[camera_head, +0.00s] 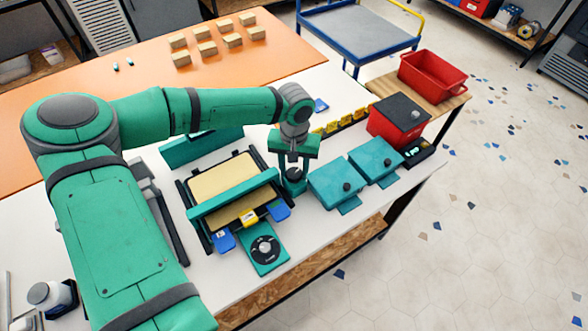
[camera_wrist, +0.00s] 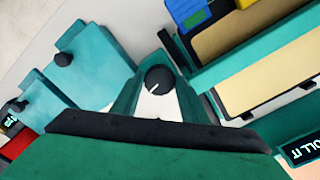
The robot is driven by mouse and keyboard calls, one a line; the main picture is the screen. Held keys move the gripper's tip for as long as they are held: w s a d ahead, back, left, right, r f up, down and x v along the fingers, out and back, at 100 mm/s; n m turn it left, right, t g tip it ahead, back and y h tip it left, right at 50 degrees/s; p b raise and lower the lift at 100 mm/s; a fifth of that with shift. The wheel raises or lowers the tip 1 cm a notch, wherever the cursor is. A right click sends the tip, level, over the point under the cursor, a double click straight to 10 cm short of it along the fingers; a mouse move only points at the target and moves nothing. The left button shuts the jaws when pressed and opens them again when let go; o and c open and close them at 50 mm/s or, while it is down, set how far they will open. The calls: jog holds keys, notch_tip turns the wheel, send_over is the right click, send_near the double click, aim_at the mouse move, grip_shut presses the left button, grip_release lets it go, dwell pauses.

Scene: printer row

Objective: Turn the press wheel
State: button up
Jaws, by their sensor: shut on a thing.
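A black round press wheel (camera_wrist: 159,79) with a white line on its top shows in the wrist view, between the two teal fingers of my gripper (camera_wrist: 160,98). The fingers are shut on its sides. In the head view my gripper (camera_head: 293,182) points down at the right side of the press (camera_head: 232,188), which has a cream bed and a teal crossbar. In the head view the wheel is mostly hidden by my gripper.
A teal plate with a black dial (camera_head: 265,249) lies in front of the press. Two teal boxes with black knobs, the nearer box (camera_head: 334,182) and the farther box (camera_head: 375,159), stand close on the right. A red box (camera_head: 396,121) is behind them. Yellow blocks (camera_head: 346,119) line the back.

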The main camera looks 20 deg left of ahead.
jog(key=shift+w+a+r, duration=0.1)
jog(key=shift+a, duration=0.05)
dwell(0.6)
jog(key=o, duration=1.1)
jog(key=shift+c, duration=0.2)
jog(key=shift+s, duration=0.2)
jog(key=shift+f+n, duration=0.2)
jog(key=shift+n, duration=0.1)
